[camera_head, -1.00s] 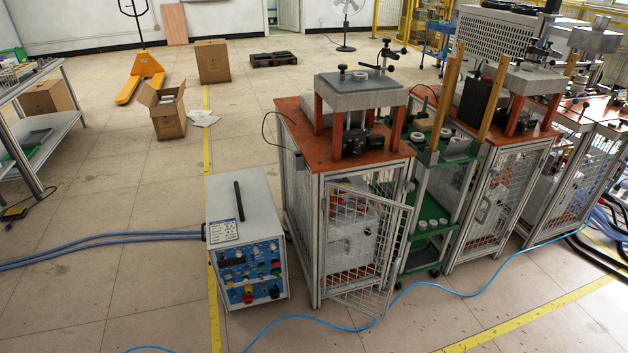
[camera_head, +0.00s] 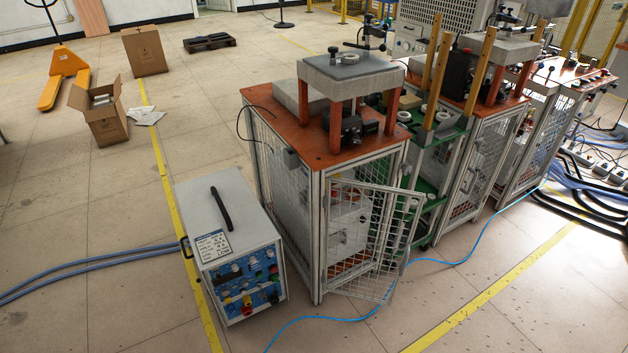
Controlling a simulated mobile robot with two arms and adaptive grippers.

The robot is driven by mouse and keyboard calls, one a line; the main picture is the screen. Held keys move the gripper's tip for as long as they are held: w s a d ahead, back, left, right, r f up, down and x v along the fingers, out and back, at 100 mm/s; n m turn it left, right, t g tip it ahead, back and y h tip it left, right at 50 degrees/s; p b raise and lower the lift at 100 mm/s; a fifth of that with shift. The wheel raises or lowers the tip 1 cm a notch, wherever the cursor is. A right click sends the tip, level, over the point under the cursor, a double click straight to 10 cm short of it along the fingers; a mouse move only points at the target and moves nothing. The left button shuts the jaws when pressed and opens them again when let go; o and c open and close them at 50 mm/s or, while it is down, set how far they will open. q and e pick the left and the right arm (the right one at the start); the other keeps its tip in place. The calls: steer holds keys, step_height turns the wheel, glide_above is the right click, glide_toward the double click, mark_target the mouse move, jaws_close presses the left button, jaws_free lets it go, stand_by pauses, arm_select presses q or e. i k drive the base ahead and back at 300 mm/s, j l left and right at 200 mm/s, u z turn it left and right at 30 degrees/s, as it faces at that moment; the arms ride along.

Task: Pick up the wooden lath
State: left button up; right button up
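Neither of my grippers is in view.
A machine table with an orange top (camera_head: 262,98) and an open mesh door (camera_head: 372,240) stands left of the cart. A control box (camera_head: 222,225) sits on the floor beside it. A blue cable (camera_head: 330,319) crosses the floor in front.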

mark_target(446, 37)
steer(key=u, duration=0.3)
steer(key=i+l+u, duration=0.1)
steer(key=l+u, duration=0.5)
steer(key=u, duration=0.2)
steer(key=l+u, duration=0.5)
steer(key=l, duration=0.4)
steer(key=k+l+u, duration=0.1)
steer(key=l, duration=0.35)
steer(key=l+u, duration=0.1)
steer(key=l, duration=0.4)
steer(key=k+l, duration=0.15)
steer(key=l, duration=0.3)
steer(key=k+l+u, duration=0.15)
steer(key=l, duration=0.35)
steer(key=l+u, duration=0.1)
steer(key=l, duration=0.35)
steer(key=k, duration=0.05)
